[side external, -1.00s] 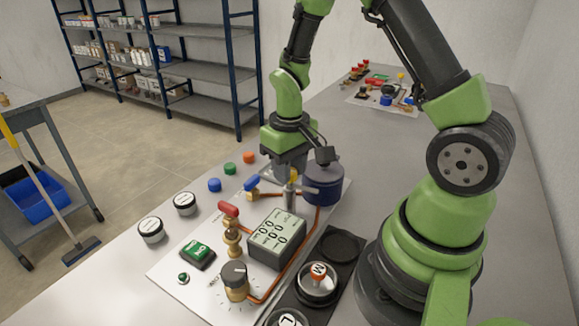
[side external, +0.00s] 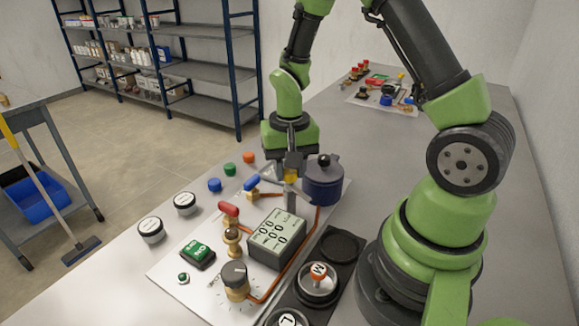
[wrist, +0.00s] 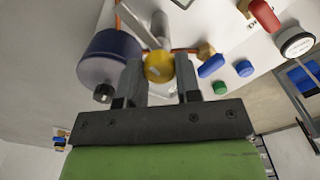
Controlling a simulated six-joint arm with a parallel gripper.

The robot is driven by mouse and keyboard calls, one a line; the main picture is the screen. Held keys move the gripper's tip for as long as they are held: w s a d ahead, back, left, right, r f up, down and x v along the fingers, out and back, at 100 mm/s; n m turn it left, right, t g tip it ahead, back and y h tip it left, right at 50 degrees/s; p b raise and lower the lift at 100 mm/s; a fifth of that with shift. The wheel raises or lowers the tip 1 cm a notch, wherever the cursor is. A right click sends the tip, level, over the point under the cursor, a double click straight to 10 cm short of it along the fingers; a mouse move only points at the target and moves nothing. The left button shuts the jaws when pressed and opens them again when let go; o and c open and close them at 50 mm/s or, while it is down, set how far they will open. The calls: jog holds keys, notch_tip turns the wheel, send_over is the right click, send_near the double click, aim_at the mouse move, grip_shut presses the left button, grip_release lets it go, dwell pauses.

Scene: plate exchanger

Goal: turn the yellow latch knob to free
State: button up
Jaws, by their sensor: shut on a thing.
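The yellow latch knob (wrist: 158,67) sits between my gripper's two fingers (wrist: 160,82) in the wrist view, and the fingers are shut on it. In the side view the yellow knob (side external: 291,178) shows just below my gripper (side external: 291,163), on a grey metal post beside the dark blue pot. The dark blue lidded pot (side external: 323,182) stands close to the right of the gripper; it also shows in the wrist view (wrist: 112,50). The knob's far side is hidden by the fingers.
A blue-handled valve (side external: 252,183), a red-handled valve (side external: 229,209) and a grey display box (side external: 276,238) stand on the white panel (side external: 200,280).

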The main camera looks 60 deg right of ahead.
aim_at(289, 170)
jog(key=o, duration=0.9)
jog(key=shift+r, duration=0.1)
notch_tip(289, 170, up, 9)
jog(key=shift+r, duration=0.4)
